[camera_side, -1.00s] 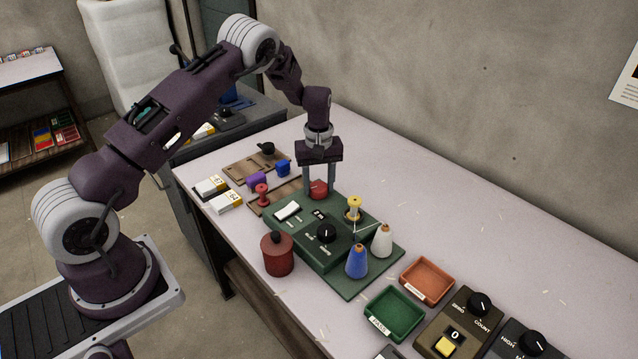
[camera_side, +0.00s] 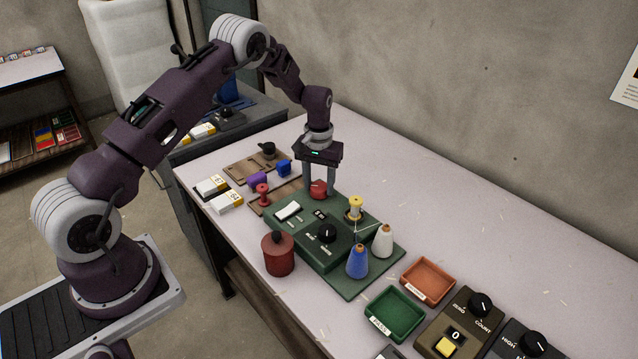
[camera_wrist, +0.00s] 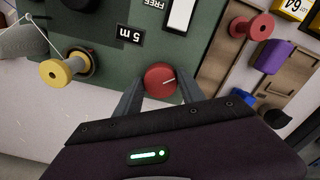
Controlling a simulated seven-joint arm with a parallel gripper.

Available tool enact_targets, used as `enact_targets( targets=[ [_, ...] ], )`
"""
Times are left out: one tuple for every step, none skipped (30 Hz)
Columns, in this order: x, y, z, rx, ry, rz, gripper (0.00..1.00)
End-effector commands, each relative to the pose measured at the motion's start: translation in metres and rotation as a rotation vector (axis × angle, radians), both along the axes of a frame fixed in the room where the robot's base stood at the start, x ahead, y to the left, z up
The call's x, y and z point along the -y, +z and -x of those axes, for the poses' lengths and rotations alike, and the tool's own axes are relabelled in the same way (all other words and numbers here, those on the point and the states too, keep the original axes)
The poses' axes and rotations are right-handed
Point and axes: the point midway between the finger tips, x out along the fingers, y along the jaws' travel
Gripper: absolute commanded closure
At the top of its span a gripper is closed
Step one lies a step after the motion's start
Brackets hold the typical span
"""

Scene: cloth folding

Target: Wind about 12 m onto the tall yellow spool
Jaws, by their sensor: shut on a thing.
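The tall yellow spool (camera_side: 355,207) stands upright on the green winding machine (camera_side: 302,235); it also shows in the wrist view (camera_wrist: 56,73). A pale thread runs from the spool toward the white cone (camera_side: 383,241). A red round knob (camera_side: 318,189) with a white pointer line sits at the machine's far end. My gripper (camera_side: 318,188) points down with its fingers shut on the red knob (camera_wrist: 160,80). In the wrist view the small display (camera_wrist: 130,36) reads "5 m". Another label beside it reads "FREE".
Green (camera_side: 394,314) and orange (camera_side: 428,281) trays stand right. The table behind is clear.

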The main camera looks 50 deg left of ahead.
Motion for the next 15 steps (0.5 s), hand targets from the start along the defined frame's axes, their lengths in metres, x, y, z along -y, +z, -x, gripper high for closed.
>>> enact_targets(
  targets=[
    [0.001, 0.0004, 0.0003, -0.001, -0.003, 0.002, 0.94],
    [0.001, 0.0003, 0.0003, -0.001, -0.005, 0.002, 0.94],
    [0.001, 0.0003, 0.0004, -0.002, -0.006, 0.002, 0.94],
    [0.0009, 0.0003, 0.0004, -0.002, -0.006, 0.002, 0.94],
    [0.001, 0.0003, 0.0004, -0.002, -0.006, 0.002, 0.94],
    [0.001, 0.0003, 0.0005, -0.002, -0.006, 0.002, 0.94],
    [0.001, 0.0003, 0.0005, -0.002, -0.006, 0.002, 0.94],
    [0.001, 0.0003, 0.0005, -0.002, -0.006, 0.002, 0.94],
    [0.001, 0.0003, 0.0005, -0.002, -0.005, 0.002, 0.94],
    [0.001, 0.0003, 0.0005, -0.002, -0.005, 0.002, 0.94],
    [0.001, 0.0003, 0.0005, -0.002, -0.005, 0.002, 0.94],
    [0.0011, 0.0003, 0.0005, -0.002, -0.005, 0.002, 0.94],
    [0.001, 0.0003, 0.0004, -0.002, -0.005, 0.002, 0.48],
    [0.001, 0.0002, 0.0005, -0.002, -0.005, 0.002, 0.42],
    [0.0009, 0.0002, 0.0004, -0.002, -0.005, 0.002, 0.34]
  ],
)
